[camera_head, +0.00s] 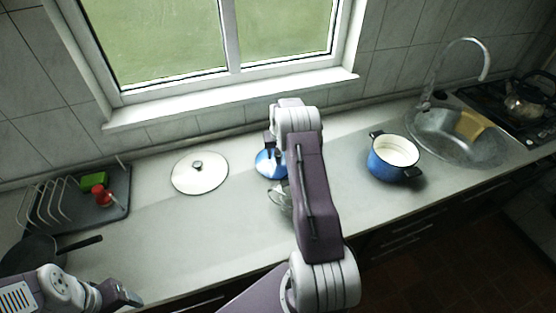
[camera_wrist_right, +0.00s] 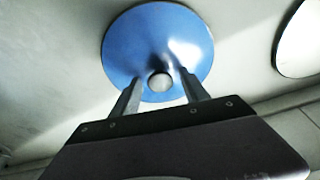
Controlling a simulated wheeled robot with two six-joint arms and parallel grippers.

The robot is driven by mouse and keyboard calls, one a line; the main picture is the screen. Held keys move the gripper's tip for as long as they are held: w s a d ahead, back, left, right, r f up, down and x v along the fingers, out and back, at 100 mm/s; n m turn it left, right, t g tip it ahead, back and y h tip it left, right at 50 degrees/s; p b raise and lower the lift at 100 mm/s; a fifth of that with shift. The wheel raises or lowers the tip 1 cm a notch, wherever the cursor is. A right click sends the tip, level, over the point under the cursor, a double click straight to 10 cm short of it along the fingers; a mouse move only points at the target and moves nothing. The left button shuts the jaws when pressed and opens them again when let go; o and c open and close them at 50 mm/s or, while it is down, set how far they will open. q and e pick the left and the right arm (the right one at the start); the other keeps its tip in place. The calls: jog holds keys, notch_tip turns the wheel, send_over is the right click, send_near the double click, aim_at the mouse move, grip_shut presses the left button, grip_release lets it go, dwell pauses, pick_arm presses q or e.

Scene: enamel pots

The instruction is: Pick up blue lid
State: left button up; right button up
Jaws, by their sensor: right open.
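The blue lid (camera_head: 264,167) lies on the counter below the window, partly hidden by my right arm in the head view. In the right wrist view the lid (camera_wrist_right: 150,35) shows as a blue disc with a pale round knob (camera_wrist_right: 160,81). My right gripper (camera_head: 268,150) is at the lid. In the wrist view its two fingers (camera_wrist_right: 161,88) are apart, with the knob between their tips and no clear contact. My left gripper (camera_head: 122,294) is at the bottom left, away from the lid; its jaws are not clear.
A white lid (camera_head: 199,175) lies to the left. A blue pot (camera_head: 392,160) stands to the right, before the sink (camera_head: 450,143). A clear glass item (camera_head: 281,199) is partly behind my right arm. A dish rack (camera_head: 60,205) and dark pan (camera_head: 35,252) are at far left.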

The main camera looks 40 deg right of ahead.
jog(key=shift+w+f, duration=0.1)
jog(key=shift+f, duration=0.05)
grip_shut()
